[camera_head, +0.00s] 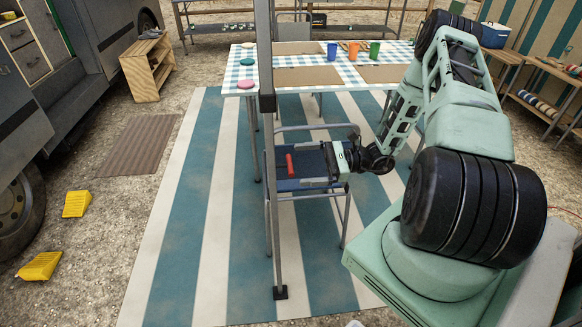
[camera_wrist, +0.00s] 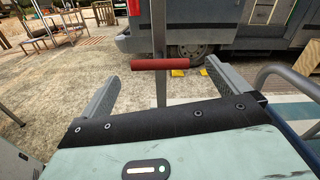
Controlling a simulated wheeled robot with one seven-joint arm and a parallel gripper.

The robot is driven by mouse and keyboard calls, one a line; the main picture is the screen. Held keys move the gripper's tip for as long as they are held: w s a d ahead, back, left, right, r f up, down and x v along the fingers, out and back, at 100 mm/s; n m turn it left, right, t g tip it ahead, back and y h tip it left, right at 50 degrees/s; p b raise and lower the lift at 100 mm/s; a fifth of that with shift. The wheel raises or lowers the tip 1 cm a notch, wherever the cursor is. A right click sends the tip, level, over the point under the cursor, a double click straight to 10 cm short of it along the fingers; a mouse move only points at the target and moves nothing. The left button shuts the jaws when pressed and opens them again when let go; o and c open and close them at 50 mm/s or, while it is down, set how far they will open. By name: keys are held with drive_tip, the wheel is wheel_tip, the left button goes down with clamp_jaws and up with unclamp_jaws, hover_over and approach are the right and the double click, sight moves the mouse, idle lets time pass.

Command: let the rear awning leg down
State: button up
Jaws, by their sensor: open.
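The awning leg (camera_head: 273,180) is an upright grey pole left of centre in the head view. A dark collar (camera_head: 267,103) sits partway down it, with a thinner section below. Its dark foot (camera_head: 280,292) is low over the striped mat; I cannot tell whether it touches. A red handle (camera_head: 290,165) sticks out beside the pole. In the wrist view the red handle (camera_wrist: 163,64) lies crosswise in front of the pole (camera_wrist: 159,30). My gripper (camera_head: 312,165) is open just right of the handle. In the wrist view its fingers (camera_wrist: 162,72) flank the handle, apart from it.
A blue folding chair (camera_head: 300,185) stands behind my gripper. A table with a checked cloth (camera_head: 300,63), plates and cups is beyond. The van (camera_head: 70,90) and yellow wheel chocks (camera_head: 77,203) are at left. The striped mat (camera_head: 170,240) is clear left of the leg.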

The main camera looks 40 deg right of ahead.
drive_tip(key=b+v, duration=0.2)
drive_tip(key=v, duration=0.9)
drive_tip(key=shift+d, duration=0.15)
drive_tip(key=shift+s, duration=0.15)
drive_tip(key=a+r+n+g+h, duration=0.4)
drive_tip(key=a+r+n+h, duration=0.35)
drive_tip(key=a+n, duration=0.45)
drive_tip(key=a+r+n+g+h, duration=0.3)
drive_tip(key=a+r+n+h, duration=0.45)
drive_tip(key=a+n, duration=0.35)
drive_tip(key=s+a+r+n+g, duration=0.3)
drive_tip(key=s+a+n, duration=0.4)
drive_tip(key=s+a, duration=0.7)
drive_tip(key=a+p, duration=0.1)
drive_tip(key=a, duration=0.1)
drive_tip(key=shift+a+y, duration=0.3)
drive_tip(key=shift+a, duration=0.05)
